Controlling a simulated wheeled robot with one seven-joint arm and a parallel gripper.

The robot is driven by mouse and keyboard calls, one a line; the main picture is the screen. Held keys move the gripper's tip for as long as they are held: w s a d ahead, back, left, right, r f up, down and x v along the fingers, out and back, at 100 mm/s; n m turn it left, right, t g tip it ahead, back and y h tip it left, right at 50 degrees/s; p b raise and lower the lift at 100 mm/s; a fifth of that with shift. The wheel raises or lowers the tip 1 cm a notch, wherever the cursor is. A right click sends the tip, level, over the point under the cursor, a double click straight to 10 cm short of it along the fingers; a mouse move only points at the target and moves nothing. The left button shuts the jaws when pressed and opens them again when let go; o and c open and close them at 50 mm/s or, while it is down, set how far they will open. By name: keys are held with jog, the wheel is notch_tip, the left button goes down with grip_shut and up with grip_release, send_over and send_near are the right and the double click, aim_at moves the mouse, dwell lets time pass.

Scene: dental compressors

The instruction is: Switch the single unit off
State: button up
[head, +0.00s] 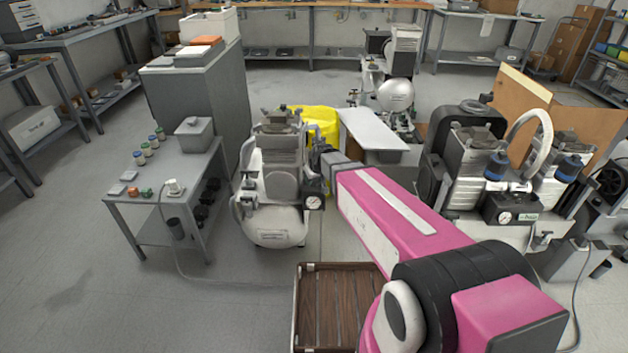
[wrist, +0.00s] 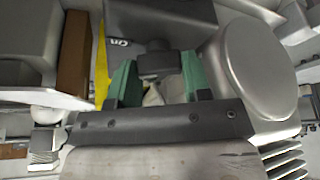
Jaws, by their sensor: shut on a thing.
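The single unit (head: 272,212), a compressor with a pale round tank, a grey motor on top and a gauge at its right side, stands on the floor left of my pink arm in the head view. My arm's end reaches its upper right side; the fingertips cannot be made out there. In the wrist view, my gripper (wrist: 158,66) has its green fingers shut on a small black knob (wrist: 157,62). The knob sits at a dark grey box (wrist: 155,22) with part of a white marking. The knob's exact setting cannot be told.
A grey table (head: 150,205) with small jars stands at the left. A wooden slatted crate (head: 335,310) lies on the floor below my arm. A larger twin compressor (head: 480,165) stands at the right. A yellow object (head: 322,122) is behind the single unit. Floor at front left is clear.

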jog(key=n+y, duration=0.1)
jog(key=n, duration=0.2)
jog(key=n+g+y, duration=0.1)
jog(key=n, duration=0.2)
jog(key=shift+w+d+n+g, duration=0.1)
jog(key=shift+w+n+g, duration=0.05)
jog(key=shift+n+g, duration=0.15)
jog(key=n+g, duration=0.2)
jog(key=n, duration=0.3)
jog(key=shift+n, duration=0.4)
jog(key=o, duration=0.9)
jog(key=v, duration=1)
jog(key=shift+w+d+r, duration=0.1)
jog(key=shift+d+r, duration=0.2)
jog(key=shift+d, duration=0.05)
